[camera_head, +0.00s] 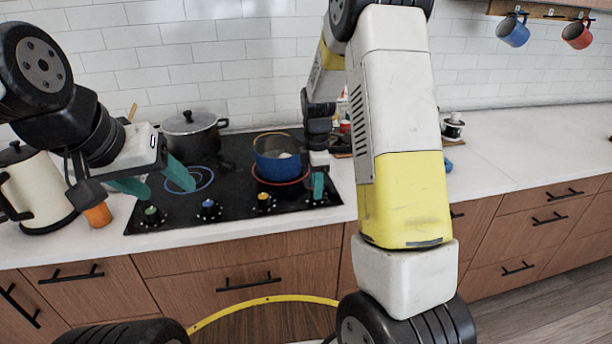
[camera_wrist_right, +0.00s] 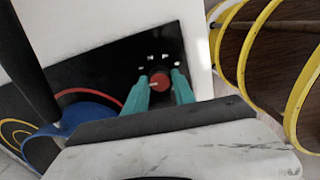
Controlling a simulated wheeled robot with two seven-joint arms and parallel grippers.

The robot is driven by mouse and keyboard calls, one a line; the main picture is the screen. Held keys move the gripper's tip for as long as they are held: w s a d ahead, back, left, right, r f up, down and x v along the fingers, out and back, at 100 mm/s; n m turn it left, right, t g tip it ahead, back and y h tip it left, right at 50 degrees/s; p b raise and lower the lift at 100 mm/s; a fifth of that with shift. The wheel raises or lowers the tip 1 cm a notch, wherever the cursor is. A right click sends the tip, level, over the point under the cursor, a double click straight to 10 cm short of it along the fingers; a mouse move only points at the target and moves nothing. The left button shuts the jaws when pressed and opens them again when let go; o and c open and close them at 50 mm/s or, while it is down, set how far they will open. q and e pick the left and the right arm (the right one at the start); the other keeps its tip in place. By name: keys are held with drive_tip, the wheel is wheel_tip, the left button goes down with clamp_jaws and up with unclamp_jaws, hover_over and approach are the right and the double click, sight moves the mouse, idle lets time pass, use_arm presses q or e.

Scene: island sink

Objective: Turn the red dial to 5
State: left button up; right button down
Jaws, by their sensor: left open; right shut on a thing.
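The red dial (camera_wrist_right: 161,80) sits on the front strip of the black cooktop (camera_head: 240,215). In the right wrist view, a white pointer mark shows on it, and small white marks around it are too small to read. My right gripper (camera_wrist_right: 159,85) is shut on the dial, one teal fingertip on each side. In the head view, my right gripper (camera_head: 318,186) comes down at the right end of the dial row and mostly hides the red dial. My left gripper (camera_head: 158,184) is open and empty above the cooktop's left front.
Green (camera_head: 152,214), blue (camera_head: 208,208) and yellow (camera_head: 264,202) dials line the cooktop's front. A blue pot (camera_head: 277,165) stands on the red-ringed burner, and a grey lidded pot (camera_head: 190,135) behind. A cream kettle (camera_head: 38,195) and orange cup (camera_head: 97,214) stand left. The right counter is mostly clear.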

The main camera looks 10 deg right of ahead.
drive_tip(key=m, duration=1.5)
drive_tip(key=shift+r+m, duration=0.1)
drive_tip(key=shift+m, duration=0.3)
drive_tip(key=m, duration=1.3)
drive_tip(key=shift+m, duration=0.3)
drive_tip(key=m, duration=0.5)
drive_tip(key=shift+m, duration=2.4)
